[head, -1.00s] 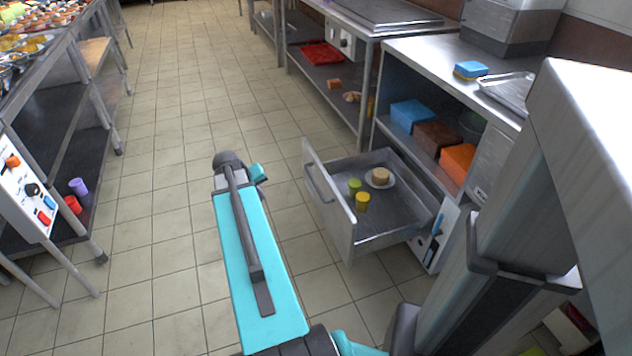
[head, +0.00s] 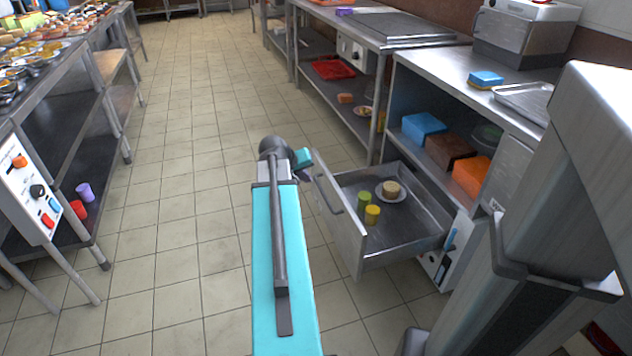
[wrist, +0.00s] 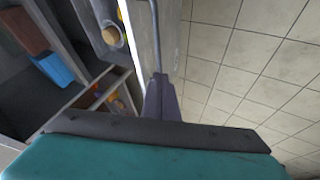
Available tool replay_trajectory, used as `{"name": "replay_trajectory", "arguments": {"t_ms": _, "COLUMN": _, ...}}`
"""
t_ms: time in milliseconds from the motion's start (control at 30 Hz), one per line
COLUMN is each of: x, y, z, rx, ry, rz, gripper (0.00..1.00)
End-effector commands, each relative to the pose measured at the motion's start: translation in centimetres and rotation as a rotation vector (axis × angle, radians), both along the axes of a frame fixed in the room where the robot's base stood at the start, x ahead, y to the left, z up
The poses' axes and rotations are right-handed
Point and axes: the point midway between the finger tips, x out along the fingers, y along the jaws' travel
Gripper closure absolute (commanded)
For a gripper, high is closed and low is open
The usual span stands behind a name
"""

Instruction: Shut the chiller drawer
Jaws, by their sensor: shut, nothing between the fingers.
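The chiller drawer (head: 405,240) is pulled out of the steel counter unit, its front panel (head: 338,228) and bar handle (head: 328,195) facing the aisle. A white plate (head: 399,198) with a round tan item (head: 391,188), a green cup (head: 364,198) and a yellow cup (head: 372,214) are in it. My gripper (wrist: 160,85) is shut and empty, its tips close to the drawer front in the wrist view; I cannot tell whether they touch. In the head view, my arm reaches to beside the front's far end, and the fingertips are not clearly visible.
The shelf above the drawer holds blue (head: 423,127), brown (head: 449,150) and orange (head: 472,176) boxes. A steel rack (head: 82,135) with dishes stands along the left. The tiled aisle floor (head: 185,190) between is clear.

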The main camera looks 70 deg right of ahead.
Motion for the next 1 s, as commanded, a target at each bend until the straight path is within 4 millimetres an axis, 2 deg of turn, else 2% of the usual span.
{"name": "replay_trajectory", "arguments": {"t_ms": 267, "x": -0.3, "y": -1.6, "z": -2.2, "rx": 0.001, "ry": 0.000, "rz": 0.000, "gripper": 1.00}}
{"name": "replay_trajectory", "arguments": {"t_ms": 800, "x": -1.4, "y": -6.1, "z": -8.3, "rx": 0.000, "ry": 0.001, "rz": -0.002, "gripper": 1.00}}
{"name": "replay_trajectory", "arguments": {"t_ms": 1000, "x": -3.4, "y": -7.6, "z": -8.0, "rx": 0.000, "ry": -0.001, "rz": -0.003, "gripper": 1.00}}
